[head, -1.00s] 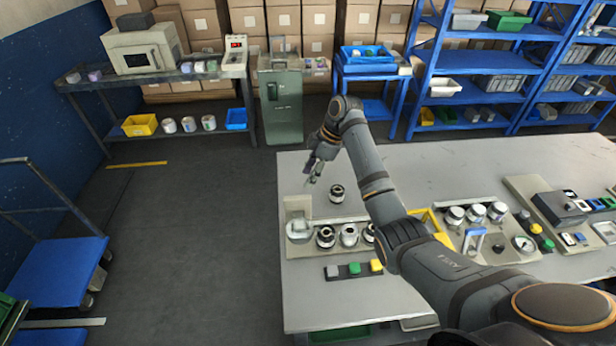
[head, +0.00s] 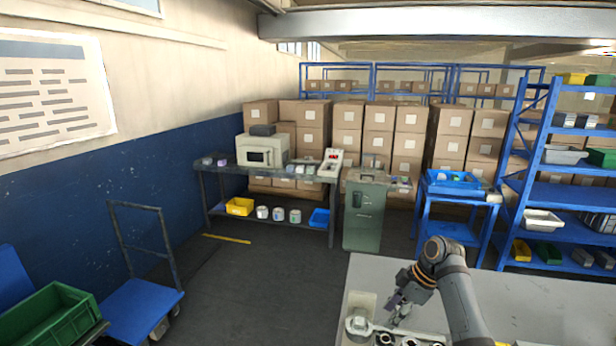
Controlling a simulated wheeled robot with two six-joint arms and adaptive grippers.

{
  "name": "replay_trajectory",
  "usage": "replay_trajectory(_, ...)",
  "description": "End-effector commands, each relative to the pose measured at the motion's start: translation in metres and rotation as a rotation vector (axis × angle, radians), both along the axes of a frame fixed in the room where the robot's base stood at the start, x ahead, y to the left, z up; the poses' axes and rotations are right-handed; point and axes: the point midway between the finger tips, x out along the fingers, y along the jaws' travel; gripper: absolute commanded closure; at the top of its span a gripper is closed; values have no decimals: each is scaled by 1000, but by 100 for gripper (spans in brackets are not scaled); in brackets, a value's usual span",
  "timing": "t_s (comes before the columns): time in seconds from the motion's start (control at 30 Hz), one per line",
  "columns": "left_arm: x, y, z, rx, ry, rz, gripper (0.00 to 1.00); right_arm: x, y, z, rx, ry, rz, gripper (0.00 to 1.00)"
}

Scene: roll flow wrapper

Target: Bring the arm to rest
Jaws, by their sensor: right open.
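My right arm reaches in from the lower right over the grey worktable (head: 375,272). My right gripper (head: 399,316) hangs at the arm's end above the table's left part and is open, with nothing seen between its fingers. It is just above a holder (head: 362,301) with a round metal piece (head: 358,325) and several dark-rimmed rolls, cut off by the bottom edge. My left gripper is not in view.
A blue trolley (head: 141,305) and a green crate (head: 52,318) stand at the lower left. The floor between is clear.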

Motion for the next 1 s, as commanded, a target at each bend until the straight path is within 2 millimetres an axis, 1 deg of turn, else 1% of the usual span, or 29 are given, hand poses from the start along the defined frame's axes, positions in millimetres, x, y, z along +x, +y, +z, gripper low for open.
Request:
replay_trajectory(0.03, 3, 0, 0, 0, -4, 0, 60, -5, 0, -9, -9, 8, -23, 57)
replay_trajectory(0.07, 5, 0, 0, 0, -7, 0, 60, -8, 0, -13, -15, 11, -38, 57)
replay_trajectory(0.2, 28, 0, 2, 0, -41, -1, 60, -22, -1, -33, -40, 28, -114, 57)
replay_trajectory(0.3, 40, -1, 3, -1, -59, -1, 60, -35, -2, -49, -61, 39, -179, 57)
replay_trajectory(0.37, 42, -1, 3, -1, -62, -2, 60, -45, -2, -59, -76, 46, -224, 57)
replay_trajectory(0.47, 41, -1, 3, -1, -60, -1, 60, -65, -3, -78, -100, 57, -315, 57)
replay_trajectory(0.57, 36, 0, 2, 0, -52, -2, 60, -91, -4, -96, -125, 65, -423, 57)
replay_trajectory(0.67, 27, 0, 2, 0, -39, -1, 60, -123, -5, -112, -147, 67, -550, 57)
replay_trajectory(0.73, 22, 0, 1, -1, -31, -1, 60, -148, -7, -121, -160, 65, -648, 57)
replay_trajectory(0.83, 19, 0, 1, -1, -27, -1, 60, -181, -9, -126, -170, 57, -780, 57)
replay_trajectory(0.9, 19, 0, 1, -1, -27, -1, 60, -202, -11, -126, -171, 49, -862, 57)
replay_trajectory(1.0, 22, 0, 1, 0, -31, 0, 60, -227, -13, -123, -167, 38, -963, 57)
